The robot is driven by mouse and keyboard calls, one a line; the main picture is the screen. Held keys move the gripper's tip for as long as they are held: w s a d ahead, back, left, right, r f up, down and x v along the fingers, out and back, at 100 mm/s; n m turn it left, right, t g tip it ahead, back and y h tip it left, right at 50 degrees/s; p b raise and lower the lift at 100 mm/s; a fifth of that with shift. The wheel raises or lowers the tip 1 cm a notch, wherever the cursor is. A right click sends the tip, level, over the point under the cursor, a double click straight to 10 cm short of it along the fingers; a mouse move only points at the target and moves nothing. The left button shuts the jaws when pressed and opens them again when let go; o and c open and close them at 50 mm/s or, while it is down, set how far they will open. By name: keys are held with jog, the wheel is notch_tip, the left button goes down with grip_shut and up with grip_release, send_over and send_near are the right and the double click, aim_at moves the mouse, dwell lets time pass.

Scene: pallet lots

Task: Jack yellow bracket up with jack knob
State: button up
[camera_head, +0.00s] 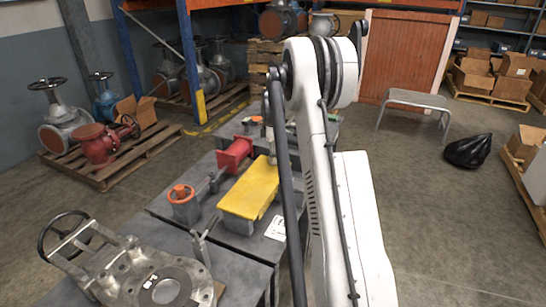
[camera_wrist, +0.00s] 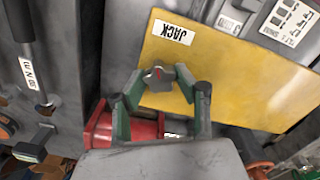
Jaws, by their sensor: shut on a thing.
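The yellow bracket (camera_head: 250,188) is a flat yellow plate on a grey base on the workbench in the head view. It fills the upper right of the wrist view (camera_wrist: 225,75), with a white label reading JACK. The jack knob (camera_wrist: 158,76) is a dark star-shaped knob in front of the plate, near its lower left edge. My gripper (camera_wrist: 158,84) has its green-padded fingers on either side of the knob and is shut on it. In the head view my arm hides the knob and most of my gripper.
A red part (camera_head: 235,153) stands beside the bracket and shows close to my fingers. An orange-handled valve (camera_head: 182,194) stands left of the bracket. A large valve with a black handwheel (camera_head: 130,272) lies at the front left. Open floor lies right of the bench.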

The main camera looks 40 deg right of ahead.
jog(key=shift+m, duration=0.3)
jog(key=m, duration=1)
jog(key=shift+m, duration=2.2)
jog(key=o, duration=1.1)
jog(key=shift+o, duration=0.2)
